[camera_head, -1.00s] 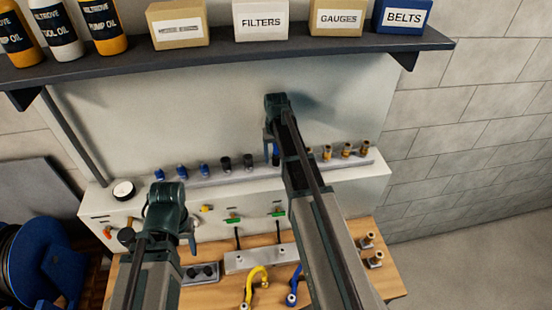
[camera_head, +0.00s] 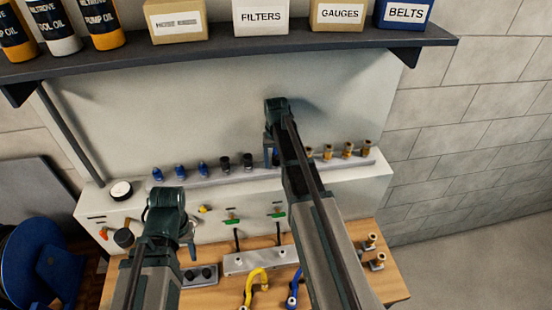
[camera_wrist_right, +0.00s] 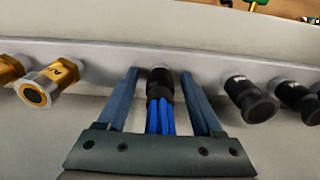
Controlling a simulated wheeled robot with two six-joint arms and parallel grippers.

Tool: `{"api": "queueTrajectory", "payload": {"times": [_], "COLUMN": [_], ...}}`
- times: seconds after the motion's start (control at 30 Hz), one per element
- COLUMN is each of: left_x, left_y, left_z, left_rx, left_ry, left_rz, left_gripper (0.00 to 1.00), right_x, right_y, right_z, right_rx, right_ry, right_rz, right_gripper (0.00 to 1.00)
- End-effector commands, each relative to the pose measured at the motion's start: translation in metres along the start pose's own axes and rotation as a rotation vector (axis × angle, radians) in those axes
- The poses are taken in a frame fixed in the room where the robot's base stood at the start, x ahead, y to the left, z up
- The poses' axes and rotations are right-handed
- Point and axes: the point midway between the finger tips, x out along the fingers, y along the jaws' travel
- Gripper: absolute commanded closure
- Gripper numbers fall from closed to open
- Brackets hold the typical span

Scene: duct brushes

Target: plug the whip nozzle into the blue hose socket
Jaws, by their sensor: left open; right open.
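In the right wrist view a black fitting with blue strands (camera_wrist_right: 160,115), which looks like the whip nozzle, stands at the pale rail. My right gripper (camera_wrist_right: 165,85) is open, with one finger on each side of it; I cannot tell whether they touch it. In the head view my right gripper (camera_head: 271,152) is at the rail, and my arm hides the nozzle. My left gripper (camera_head: 191,246) is open and empty above the bench's left part.
The rail holds blue fittings (camera_head: 180,170), black fittings (camera_head: 225,163) and brass fittings (camera_head: 347,150). A yellow hose (camera_head: 256,283) stands left of the blue one. A shelf (camera_head: 230,46) with boxes and bottles overhangs. Brass parts (camera_head: 377,261) stand at the bench's right.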

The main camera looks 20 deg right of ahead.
Motion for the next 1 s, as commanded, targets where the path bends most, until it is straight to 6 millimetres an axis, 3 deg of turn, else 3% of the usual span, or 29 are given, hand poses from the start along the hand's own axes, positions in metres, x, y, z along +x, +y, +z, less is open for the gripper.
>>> {"api": "queueTrajectory", "payload": {"times": [0.37, 0.77, 1.0], "left_x": [0.0, 0.0, 0.0], "left_y": [0.0, 0.0, 0.0], "left_z": [0.0, 0.0, 0.0], "left_rx": [0.0, 0.0, 0.0], "left_ry": [0.0, 0.0, 0.0], "left_rz": [0.0, 0.0, 0.0], "left_gripper": [0.5, 0.5, 0.5], "right_x": [0.0, 0.0, 0.0], "right_y": [0.0, 0.0001, 0.0001], "right_z": [0.0, 0.0, 0.0], "right_rx": [0.0, 0.0, 0.0], "right_ry": [0.0, 0.0, 0.0], "right_rz": [0.0, 0.0, 0.0], "right_gripper": [0.32, 1.0, 1.0]}}
